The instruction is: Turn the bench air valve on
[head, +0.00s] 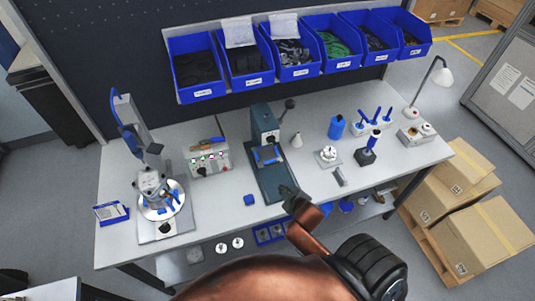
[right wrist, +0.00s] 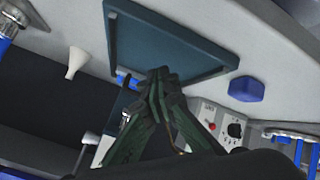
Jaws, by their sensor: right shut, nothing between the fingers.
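I cannot make out for certain which part is the bench air valve. A grey control box (head: 210,160) with small coloured buttons stands on the bench, left of the green press (head: 265,125). In the right wrist view the same box (right wrist: 222,122) shows a red button and a black knob. My right gripper (head: 290,193) is shut and empty, over the front part of the press's dark base plate (head: 278,183). Its fingertips (right wrist: 160,76) show in front of that plate in the wrist view; contact cannot be told. My left gripper is out of view.
A blue block (head: 249,200) lies left of the plate. A fixture with a round table (head: 160,212) stands at the left. A white cone (head: 297,140), a blue bottle (head: 336,127) and a lamp (head: 428,92) stand to the right. Blue bins (head: 247,82) hang behind.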

